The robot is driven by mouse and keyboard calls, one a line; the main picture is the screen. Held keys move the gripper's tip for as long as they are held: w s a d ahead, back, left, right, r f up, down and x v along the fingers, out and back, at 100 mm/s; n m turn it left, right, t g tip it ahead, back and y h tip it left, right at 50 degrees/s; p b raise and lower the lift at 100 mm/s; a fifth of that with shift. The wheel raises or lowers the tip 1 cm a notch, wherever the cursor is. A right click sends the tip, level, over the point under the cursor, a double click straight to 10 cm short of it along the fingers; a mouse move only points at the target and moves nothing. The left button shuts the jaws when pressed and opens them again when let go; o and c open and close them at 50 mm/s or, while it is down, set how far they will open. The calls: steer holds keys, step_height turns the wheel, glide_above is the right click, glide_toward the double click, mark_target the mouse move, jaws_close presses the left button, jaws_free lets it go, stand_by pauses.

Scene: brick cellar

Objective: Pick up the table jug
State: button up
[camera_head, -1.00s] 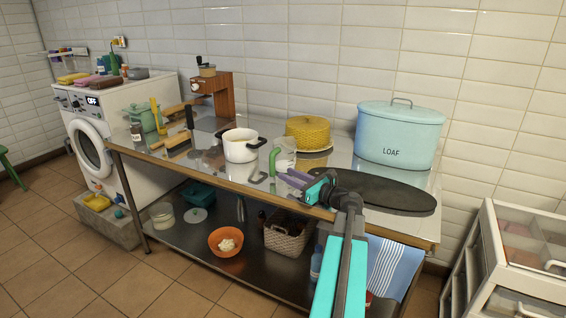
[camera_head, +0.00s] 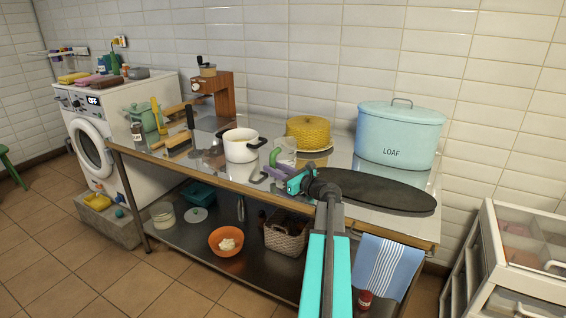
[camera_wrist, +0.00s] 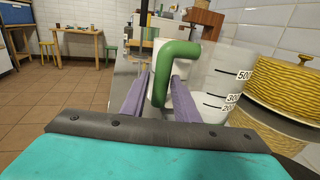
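The table jug (camera_head: 288,150) is a clear measuring jug with dark volume marks and a green handle. It stands on the metal table (camera_head: 215,182), right of the white pot. In the wrist view the jug (camera_wrist: 214,84) fills the right of centre, and its green handle (camera_wrist: 180,50) faces me. My gripper (camera_head: 272,169) reaches in low over the table at the handle. Its two purple fingers (camera_wrist: 162,84) are open, one on each side of the handle's upright part, with small gaps showing. The far ends of the fingers are partly hidden.
The white pot (camera_head: 240,150) stands close left of the jug. A yellow woven container (camera_head: 308,131) is behind right. A dark oval board (camera_head: 385,192) lies to the right, before the blue LOAF tin (camera_head: 400,130).

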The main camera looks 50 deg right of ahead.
steer(key=shift+w, duration=0.1)
steer(key=shift+w+d+p, duration=0.15)
steer(key=shift+w+p, duration=0.15)
steer(key=shift+w, duration=2.2)
jaws_close()
